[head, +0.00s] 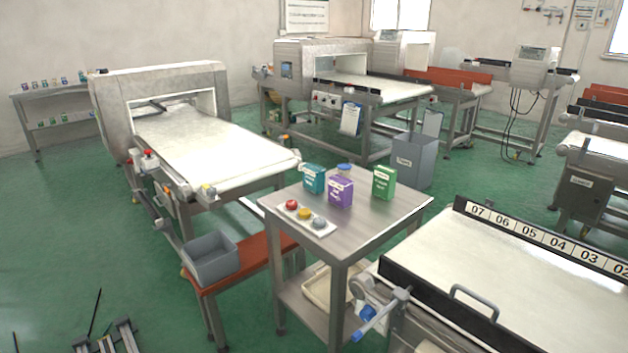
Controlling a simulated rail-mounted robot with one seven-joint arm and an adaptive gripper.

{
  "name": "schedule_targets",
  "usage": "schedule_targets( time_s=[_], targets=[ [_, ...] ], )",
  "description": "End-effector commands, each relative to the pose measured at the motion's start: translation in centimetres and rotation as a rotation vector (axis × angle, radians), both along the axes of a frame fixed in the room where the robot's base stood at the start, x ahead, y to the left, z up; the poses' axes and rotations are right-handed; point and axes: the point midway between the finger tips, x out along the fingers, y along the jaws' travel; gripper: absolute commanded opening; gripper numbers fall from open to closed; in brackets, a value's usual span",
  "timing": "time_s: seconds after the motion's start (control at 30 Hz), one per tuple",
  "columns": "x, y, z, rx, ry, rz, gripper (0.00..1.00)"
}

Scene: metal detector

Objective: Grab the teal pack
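The teal pack (313,179) stands upright on the small steel table (362,228) in the middle of the head view. It is near the table's back left corner and has a white label on its front. A purple pack (340,193) stands close to its right and a little nearer to the camera. My gripper cannot be made out in this view, and nothing is seen touching the teal pack.
A green pack (384,182) and a blue round item (345,168) share the table. A white tray (322,230) with red, yellow and grey pieces lies in front. Conveyors (215,148) flank the table; a grey bin (211,262) sits on a red-topped bench.

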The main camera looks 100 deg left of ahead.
Motion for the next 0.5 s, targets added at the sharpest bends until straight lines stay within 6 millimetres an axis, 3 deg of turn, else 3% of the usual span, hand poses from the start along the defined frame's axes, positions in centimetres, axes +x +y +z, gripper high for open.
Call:
schedule_targets(
  time_s=[0.27, 0.5],
  targets=[
    [0.0, 0.0, 0.0, 0.0, 0.0, 0.0, 0.0],
    [0.0, 0.0, 0.0, 0.0, 0.0, 0.0, 0.38]
  ],
)
